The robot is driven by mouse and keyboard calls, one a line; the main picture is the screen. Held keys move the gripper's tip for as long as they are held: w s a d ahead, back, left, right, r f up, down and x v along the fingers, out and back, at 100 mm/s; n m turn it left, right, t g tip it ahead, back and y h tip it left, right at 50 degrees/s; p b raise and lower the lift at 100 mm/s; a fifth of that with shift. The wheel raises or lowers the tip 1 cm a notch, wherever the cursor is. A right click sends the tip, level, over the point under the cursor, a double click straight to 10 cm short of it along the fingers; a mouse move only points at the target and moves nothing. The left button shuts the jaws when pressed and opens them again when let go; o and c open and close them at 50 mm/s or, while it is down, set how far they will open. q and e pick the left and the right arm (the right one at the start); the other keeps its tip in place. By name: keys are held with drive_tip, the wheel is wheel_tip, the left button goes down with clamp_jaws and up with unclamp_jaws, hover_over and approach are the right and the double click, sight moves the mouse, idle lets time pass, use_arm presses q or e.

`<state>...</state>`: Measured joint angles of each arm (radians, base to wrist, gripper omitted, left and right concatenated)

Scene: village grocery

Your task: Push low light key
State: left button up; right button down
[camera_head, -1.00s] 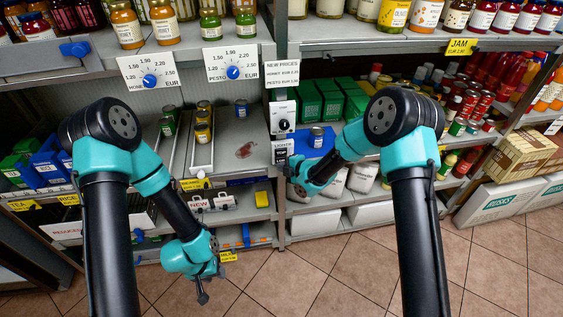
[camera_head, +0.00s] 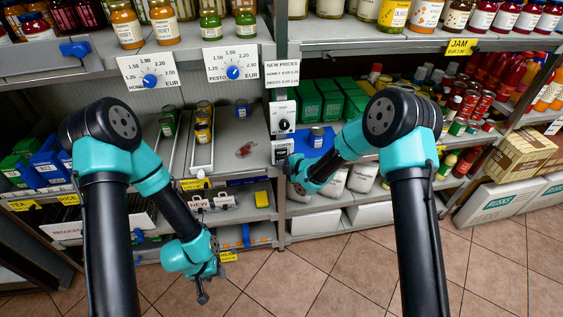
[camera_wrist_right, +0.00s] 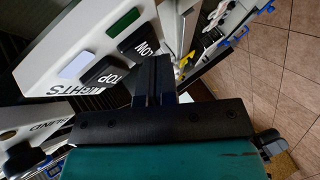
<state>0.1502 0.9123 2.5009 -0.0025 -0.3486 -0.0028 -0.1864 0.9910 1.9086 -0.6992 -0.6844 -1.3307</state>
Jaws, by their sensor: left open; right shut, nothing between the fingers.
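The light panel with the word LIGHTS shows in the right wrist view, tilted and upside down. Its dark LOW key (camera_wrist_right: 141,42) lies beside a green patch (camera_wrist_right: 122,22). The dark TOP key (camera_wrist_right: 103,76) lies beside a pale patch (camera_wrist_right: 76,66). My right gripper (camera_wrist_right: 153,65) is shut and empty, its fingertips close to the LOW key and overlapping its edge; I cannot tell whether they touch. In the head view my right gripper (camera_head: 291,163) is at the shelf post, covering part of the panel. My left gripper (camera_head: 203,297) is open and empty, low over the floor.
A white box with a black knob (camera_head: 284,124) is on the post above my right gripper. A blue box with a can (camera_head: 317,137) stands just right of it. The tiled floor (camera_head: 300,275) is clear.

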idle(0.5)
drive_tip(key=shift+s, duration=0.4)
drive_tip(key=shift+s+d, duration=0.1)
drive_tip(key=s, duration=0.2)
drive_tip(key=s+d, duration=0.1)
drive_tip(key=s, duration=0.2)
drive_tip(key=shift+s, duration=0.3)
